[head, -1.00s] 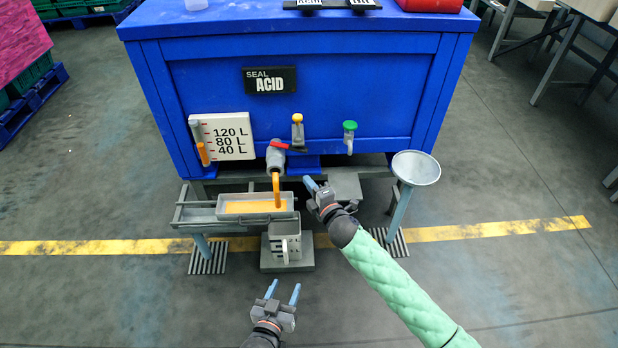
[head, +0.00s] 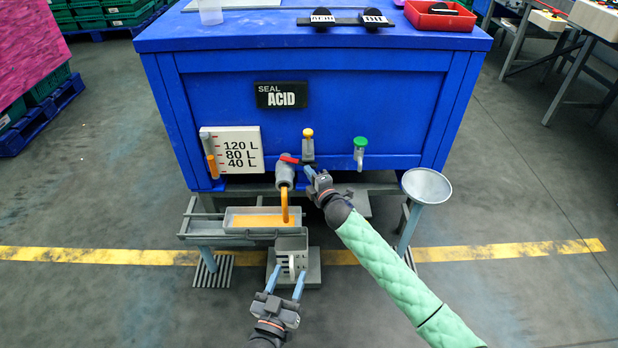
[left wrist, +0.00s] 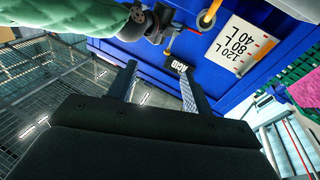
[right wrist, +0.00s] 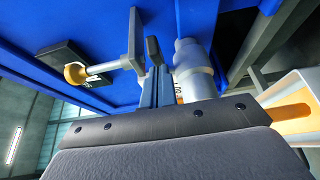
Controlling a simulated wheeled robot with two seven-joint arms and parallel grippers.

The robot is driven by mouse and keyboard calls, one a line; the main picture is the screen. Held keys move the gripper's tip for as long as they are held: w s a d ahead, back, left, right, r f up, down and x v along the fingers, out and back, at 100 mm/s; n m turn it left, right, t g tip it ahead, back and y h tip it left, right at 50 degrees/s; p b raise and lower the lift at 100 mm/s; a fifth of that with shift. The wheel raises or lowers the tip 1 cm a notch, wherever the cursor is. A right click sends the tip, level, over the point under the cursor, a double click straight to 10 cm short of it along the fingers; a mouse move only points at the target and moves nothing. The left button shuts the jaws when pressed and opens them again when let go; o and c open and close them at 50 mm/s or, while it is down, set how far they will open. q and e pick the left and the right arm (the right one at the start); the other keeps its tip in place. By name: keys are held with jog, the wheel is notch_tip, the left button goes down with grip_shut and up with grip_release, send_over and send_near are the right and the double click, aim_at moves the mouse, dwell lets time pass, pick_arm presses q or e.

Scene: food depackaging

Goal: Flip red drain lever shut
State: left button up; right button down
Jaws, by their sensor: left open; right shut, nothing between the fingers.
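The red drain lever (head: 289,158) sits on top of the grey drain valve (head: 285,172) at the front of the blue tank. An orange stream (head: 284,205) runs from the valve down into a shallow tray (head: 236,224). My right gripper (head: 307,170) is shut and empty, just right of and slightly below the lever. In the right wrist view its closed fingers (right wrist: 154,75) are beside the grey valve body (right wrist: 192,65); I cannot make out the lever there. My left gripper (head: 285,278) is open and empty, low in front of the stand; its fingers also show in the left wrist view (left wrist: 160,88).
A yellow-knobbed tap (head: 308,143) and a green-knobbed tap (head: 360,150) are on the tank front, right of the valve. A grey funnel (head: 427,186) stands at right. A metal container (head: 291,250) is below the tray. The level gauge (head: 231,150) is at left.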

aim_at(316, 165)
dwell(0.3)
jog(key=shift+w+d+r+p, duration=0.1)
jog(key=shift+w+d+p, duration=0.5)
jog(key=shift+w, duration=0.15)
jog(key=shift+w+d+p, duration=0.2)
jog(key=shift+w, duration=0.25)
jog(key=shift+w+d+p, duration=0.2)
jog(key=shift+w, duration=0.25)
pick_arm(q)
jog(key=s+f+g, duration=0.4)
jog(key=f, duration=0.6)
jog(key=s+f+g+y, duration=0.1)
jog(key=s+f+g, duration=0.2)
jog(key=f, duration=0.8)
jog(key=shift+s+a+g, duration=0.25)
jog(key=shift+s+g, duration=0.15)
jog(key=shift+s, duration=0.25)
pick_arm(e)
jog(key=shift+w+d, duration=0.1)
pick_arm(q)
jog(key=shift+f, duration=0.1)
